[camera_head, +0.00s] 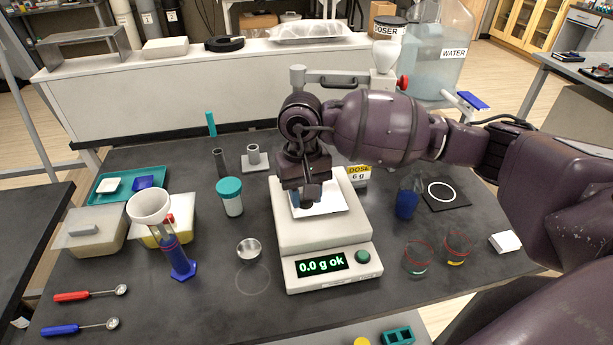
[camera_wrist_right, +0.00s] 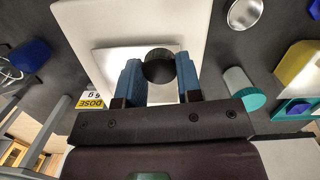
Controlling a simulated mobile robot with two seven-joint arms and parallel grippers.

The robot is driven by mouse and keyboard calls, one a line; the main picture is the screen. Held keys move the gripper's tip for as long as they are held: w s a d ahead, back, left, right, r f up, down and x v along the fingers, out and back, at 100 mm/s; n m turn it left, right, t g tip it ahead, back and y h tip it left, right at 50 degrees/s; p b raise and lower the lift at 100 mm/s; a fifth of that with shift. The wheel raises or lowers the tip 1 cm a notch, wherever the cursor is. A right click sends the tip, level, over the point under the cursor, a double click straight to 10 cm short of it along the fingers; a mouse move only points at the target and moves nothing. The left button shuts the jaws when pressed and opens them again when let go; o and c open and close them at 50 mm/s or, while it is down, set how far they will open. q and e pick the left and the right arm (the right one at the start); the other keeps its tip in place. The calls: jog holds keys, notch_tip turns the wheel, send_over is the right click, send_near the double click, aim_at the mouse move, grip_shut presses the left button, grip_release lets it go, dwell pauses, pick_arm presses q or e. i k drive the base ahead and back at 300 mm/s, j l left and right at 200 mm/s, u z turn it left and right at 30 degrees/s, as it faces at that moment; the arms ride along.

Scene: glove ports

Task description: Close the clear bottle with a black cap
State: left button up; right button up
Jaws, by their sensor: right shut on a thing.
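My right gripper (camera_head: 305,196) points down over the white pan of the scale in the head view. In the right wrist view its two blue fingers (camera_wrist_right: 158,78) are shut on a round black cap (camera_wrist_right: 158,64). The cap sits between the fingertips, with the white pan behind it. I cannot tell whether a clear bottle is under the cap; the gripper and cap hide that spot. A pale bottle (camera_head: 230,196) with a teal lid stands left of the scale, also in the right wrist view (camera_wrist_right: 238,82). My left gripper is not in view.
The scale (camera_head: 331,268) reads "0.0 g ok". Two red-rimmed glasses (camera_head: 417,259) are at front right. A metal cup (camera_head: 249,250) and a blue stand (camera_head: 178,258) are left.

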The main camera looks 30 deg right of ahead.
aim_at(411, 188)
jog(key=k+l, duration=0.15)
jog(key=l, duration=0.2)
jog(key=k+l, duration=0.15)
jog(key=l, duration=0.25)
jog(key=k+l, duration=0.15)
jog(key=l, duration=0.2)
jog(key=k+l, duration=0.15)
jog(key=l, duration=0.25)
jog(key=k+l+u, duration=0.1)
jog(key=l, duration=0.25)
jog(key=k+l, duration=0.2)
jog(key=l, duration=0.15)
jog(key=k+l, duration=0.15)
jog(key=l, duration=0.2)
